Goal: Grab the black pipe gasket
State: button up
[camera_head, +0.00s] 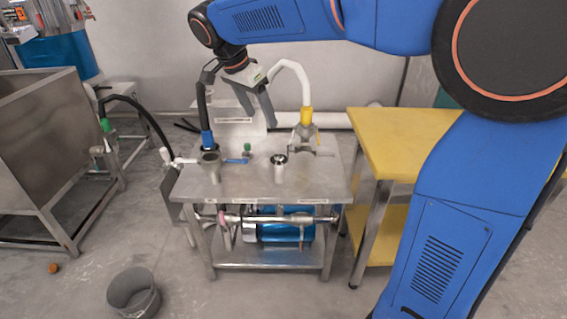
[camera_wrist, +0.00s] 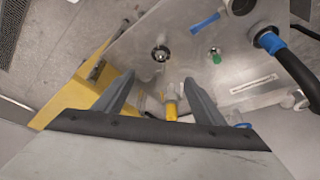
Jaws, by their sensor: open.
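My gripper (camera_head: 258,112) is open and empty above the back of the steel table (camera_head: 235,187). In the wrist view the two fingers of my gripper (camera_wrist: 158,80) stand apart, with the yellow hose end (camera_wrist: 171,106) showing between them, beyond the fingers. In the head view this yellow end (camera_head: 306,116) hangs on a white hose, right of my gripper, above a metal fitting (camera_head: 304,134). I cannot clearly make out the black pipe gasket in either view.
A black hose with a blue end (camera_head: 207,140) stands left of my gripper. A metal cup (camera_head: 211,167) and a short metal port (camera_head: 279,168) stand on the table. A yellow table (camera_head: 405,135) is at right, a grey bin (camera_head: 133,293) on the floor.

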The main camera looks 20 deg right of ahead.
send_near(279, 158)
jog(key=f, duration=0.2)
jog(key=shift+w+d+x, duration=0.15)
jog(key=shift+x, duration=1.2)
jog(key=shift+w+d+x, duration=0.1)
jog(key=shift+w+x, duration=0.05)
jog(key=shift+x, duration=1.25)
jog(key=shift+r, duration=0.15)
jog(key=c, duration=1.1)
